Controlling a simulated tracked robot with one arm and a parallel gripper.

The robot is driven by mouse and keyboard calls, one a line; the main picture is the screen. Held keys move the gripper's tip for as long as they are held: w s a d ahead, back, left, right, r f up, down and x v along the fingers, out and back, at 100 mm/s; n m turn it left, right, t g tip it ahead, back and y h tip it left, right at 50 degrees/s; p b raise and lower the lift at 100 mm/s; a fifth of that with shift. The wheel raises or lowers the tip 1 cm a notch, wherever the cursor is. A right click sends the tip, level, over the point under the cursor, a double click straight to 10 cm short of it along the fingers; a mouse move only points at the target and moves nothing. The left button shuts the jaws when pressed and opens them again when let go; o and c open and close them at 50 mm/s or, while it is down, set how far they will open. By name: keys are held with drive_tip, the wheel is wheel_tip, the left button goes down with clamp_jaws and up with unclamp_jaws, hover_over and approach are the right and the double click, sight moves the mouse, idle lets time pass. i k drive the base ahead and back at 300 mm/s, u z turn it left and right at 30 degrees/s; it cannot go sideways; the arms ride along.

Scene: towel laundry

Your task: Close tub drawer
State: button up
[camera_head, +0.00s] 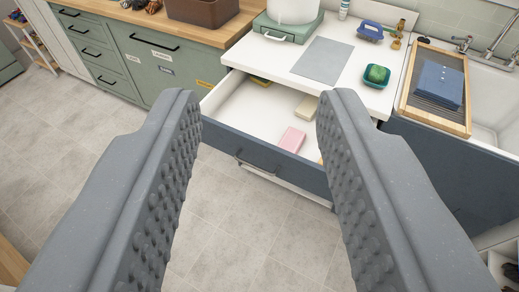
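The tub drawer (240,140) is pulled out from under the white counter. It has a dark blue front and a dark bar handle (256,165). Inside lie a pink block (292,139) and a cream block (307,107), and a yellow item (260,81) sits at the back. My gripper (258,115) is open, with its two grey ridged fingers wide apart. The fingers frame the drawer in the picture and hold nothing. The right finger hides the drawer's right end. I cannot tell how far the fingers are from the drawer front.
Green cabinets (100,55) with a wooden top stand at the left. On the white counter (262,50) are a grey mat (322,61), a green sponge dish (376,76) and a blue brush (370,31). A sink with a wooden rack (410,95) is at right. The tiled floor (230,235) looks clear.

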sight(244, 119)
drive_tip(key=i, duration=0.9)
drive_tip(key=u, duration=0.05)
